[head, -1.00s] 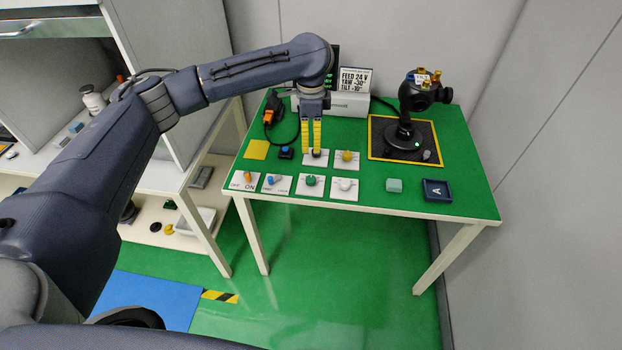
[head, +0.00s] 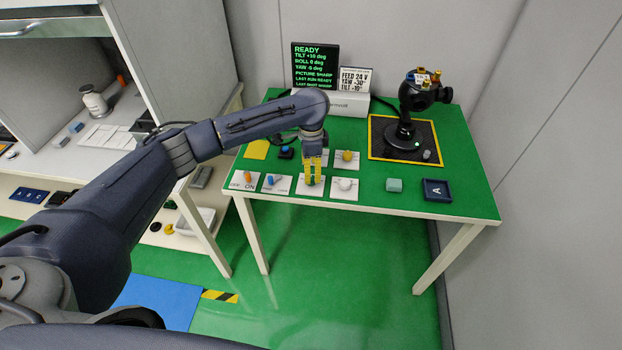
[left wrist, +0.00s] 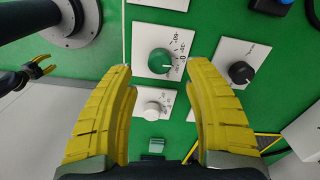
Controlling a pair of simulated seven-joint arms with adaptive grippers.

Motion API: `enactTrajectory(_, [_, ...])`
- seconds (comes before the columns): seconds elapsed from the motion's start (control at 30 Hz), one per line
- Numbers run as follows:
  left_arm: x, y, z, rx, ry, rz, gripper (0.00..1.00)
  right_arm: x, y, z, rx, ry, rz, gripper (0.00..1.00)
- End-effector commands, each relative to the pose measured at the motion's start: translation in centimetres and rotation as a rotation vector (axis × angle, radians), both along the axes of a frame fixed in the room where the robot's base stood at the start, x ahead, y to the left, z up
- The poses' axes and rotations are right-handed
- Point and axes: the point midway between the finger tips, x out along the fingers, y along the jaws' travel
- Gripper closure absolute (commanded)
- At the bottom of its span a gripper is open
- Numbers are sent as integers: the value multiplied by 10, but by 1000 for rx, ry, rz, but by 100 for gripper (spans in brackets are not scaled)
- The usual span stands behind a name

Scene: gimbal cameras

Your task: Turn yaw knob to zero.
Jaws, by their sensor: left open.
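My left gripper (head: 313,183) is open above the green knob's white plate at the table's front. In the left wrist view, its two yellow fingers (left wrist: 159,70) stand apart with the green knob (left wrist: 160,62) just beyond their tips. The green knob has a marked scale on its right side and is not gripped. The screen (head: 315,66) reads READY, tilt +10, roll 0, yaw -5 deg. A card (head: 355,79) reads feed 24 V, yaw -30, tilt -10. My right gripper (left wrist: 49,63) shows small at the left wrist view's left, fingers apart.
A black knob (left wrist: 241,73) and a white knob (left wrist: 152,107) sit close to the green one. A yellow knob (head: 347,156), orange switch (head: 248,177) and blue switch (head: 270,180) are nearby. The gimbal camera (head: 412,100) stands at the back right.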

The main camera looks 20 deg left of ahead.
Motion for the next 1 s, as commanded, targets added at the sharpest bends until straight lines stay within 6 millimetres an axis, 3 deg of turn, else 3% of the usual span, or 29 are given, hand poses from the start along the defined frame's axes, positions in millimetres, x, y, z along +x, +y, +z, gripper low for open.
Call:
enactTrajectory(0.3, [0,0,-37,0,1,0,48,0,0,0,0,0,0,56])
enactTrajectory(0.87, [0,0,-48,0,-1,-1,47,0,0,0,0,0,0,56])
enactTrajectory(1.0, [0,0,-47,0,-1,-1,63,0,0,0,0,0,0,56])
